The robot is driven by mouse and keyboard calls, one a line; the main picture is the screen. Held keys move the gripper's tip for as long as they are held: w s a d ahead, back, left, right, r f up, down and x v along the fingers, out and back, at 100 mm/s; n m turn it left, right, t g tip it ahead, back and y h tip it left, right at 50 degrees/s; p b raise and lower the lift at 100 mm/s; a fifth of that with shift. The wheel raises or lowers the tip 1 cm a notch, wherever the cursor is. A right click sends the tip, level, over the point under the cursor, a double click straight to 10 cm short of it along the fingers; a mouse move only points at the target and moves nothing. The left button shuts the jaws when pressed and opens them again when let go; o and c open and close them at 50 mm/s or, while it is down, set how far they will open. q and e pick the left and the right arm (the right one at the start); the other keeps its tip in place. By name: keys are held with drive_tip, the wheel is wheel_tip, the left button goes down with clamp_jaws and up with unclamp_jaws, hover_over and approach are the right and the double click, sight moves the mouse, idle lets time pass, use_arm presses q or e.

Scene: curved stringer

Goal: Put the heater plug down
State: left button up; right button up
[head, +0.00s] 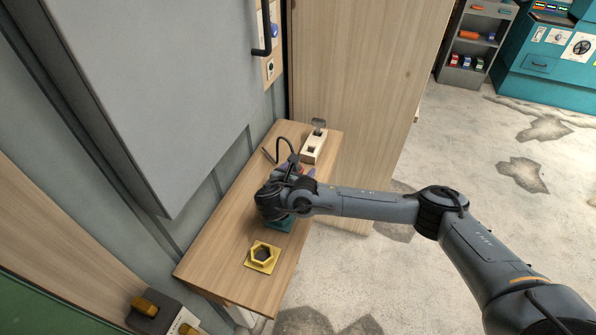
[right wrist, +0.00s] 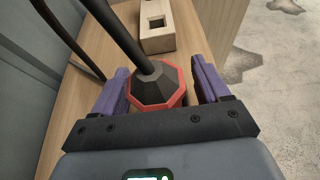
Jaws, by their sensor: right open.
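The heater plug (right wrist: 156,88) has a black tapered top, a red octagonal rim and a thick black cable rising from it. In the right wrist view it sits between the purple fingers of my right gripper (right wrist: 160,87), which are open with a narrow gap on each side. It seems to rest on the wooden shelf (right wrist: 78,93); its underside is hidden. In the head view my right gripper (head: 298,172) is over the far half of the shelf, and my wrist mostly covers the plug, leaving a bit of red.
A pale wooden block (head: 313,149) with a square hole stands beyond the plug. A yellow hexagonal socket (head: 262,257) sits at the near end, and a teal piece (head: 281,224) shows under my wrist. A grey panel (head: 170,90) borders the shelf's left; open floor lies right.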

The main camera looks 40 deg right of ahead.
drive_tip(key=shift+r, duration=0.15)
drive_tip(key=shift+s+a+r, duration=0.1)
drive_tip(key=shift+a+r, duration=0.05)
drive_tip(key=shift+a, duration=0.05)
drive_tip(key=p+v, duration=0.4)
drive_tip(key=v, duration=0.6)
drive_tip(key=shift+r+p, duration=0.15)
drive_tip(key=shift+p, duration=0.2)
drive_tip(key=shift+s+a+r+p, duration=0.1)
drive_tip(key=shift+s+a+p, duration=0.3)
drive_tip(key=shift+a+p, duration=0.35)
drive_tip(key=shift+d, duration=0.15)
